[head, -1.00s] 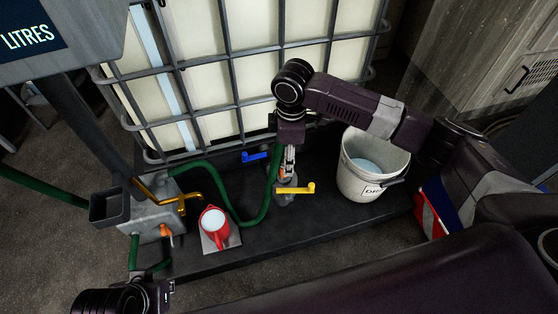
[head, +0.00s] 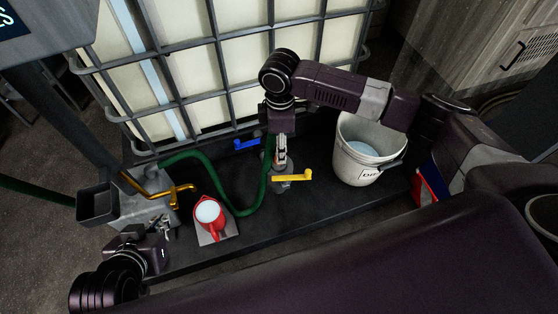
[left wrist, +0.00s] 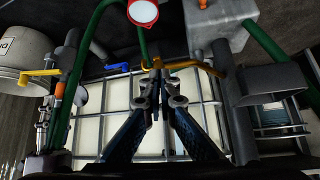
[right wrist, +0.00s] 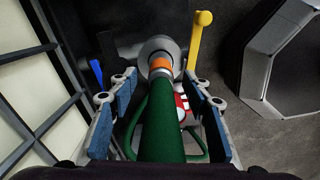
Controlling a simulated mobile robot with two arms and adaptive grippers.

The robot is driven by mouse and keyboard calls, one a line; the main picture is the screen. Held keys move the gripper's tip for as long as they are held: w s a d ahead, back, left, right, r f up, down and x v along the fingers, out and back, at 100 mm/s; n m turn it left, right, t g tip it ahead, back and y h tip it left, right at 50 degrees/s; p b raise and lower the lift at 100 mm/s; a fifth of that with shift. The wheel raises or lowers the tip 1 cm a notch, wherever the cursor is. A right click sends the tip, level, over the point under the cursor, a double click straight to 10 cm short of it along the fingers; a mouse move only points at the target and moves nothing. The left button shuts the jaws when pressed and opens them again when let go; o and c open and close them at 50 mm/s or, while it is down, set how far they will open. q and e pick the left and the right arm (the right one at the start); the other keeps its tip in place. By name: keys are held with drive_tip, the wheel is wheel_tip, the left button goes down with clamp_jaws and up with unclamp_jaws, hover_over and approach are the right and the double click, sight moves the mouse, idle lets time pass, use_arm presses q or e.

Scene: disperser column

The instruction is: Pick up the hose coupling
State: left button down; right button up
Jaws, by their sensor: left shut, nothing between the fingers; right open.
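In the right wrist view a green hose (right wrist: 165,120) runs to an orange-banded coupling (right wrist: 161,66) at a grey fitting (right wrist: 157,48). My right gripper (right wrist: 161,92) is open, with a blue-padded finger on each side of the hose; I cannot tell whether either touches it. In the head view my right gripper (head: 281,158) is above the yellow-handled valve (head: 290,177) and hides most of the coupling. My left gripper (head: 164,223) is shut and empty, near the grey box (head: 140,207); its closed fingers (left wrist: 157,88) show in the left wrist view.
A red jug (head: 211,222) stands on a small plate beside the box, near a brass tap (head: 160,190). A blue handle (head: 247,143) sits left of the valve. A white bucket (head: 369,150) stands to the right. The caged tank (head: 235,60) closes off the back.

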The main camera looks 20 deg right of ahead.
wheel_tip(320, 180, down, 3)
drive_tip(key=shift+f+b, duration=0.1)
drive_tip(key=shift+b, duration=0.5)
use_arm(q)
drive_tip(key=w+d+r+t+h, duration=0.1)
drive_tip(key=w+d+r+t, duration=0.1)
drive_tip(key=w+r+t, duration=0.2)
drive_tip(key=shift+w+d+r, duration=0.15)
drive_tip(key=shift+w+r, duration=0.75)
drive_tip(key=shift+w, duration=0.1)
use_arm(e)
drive_tip(key=shift+f, duration=0.1)
clamp_jaws()
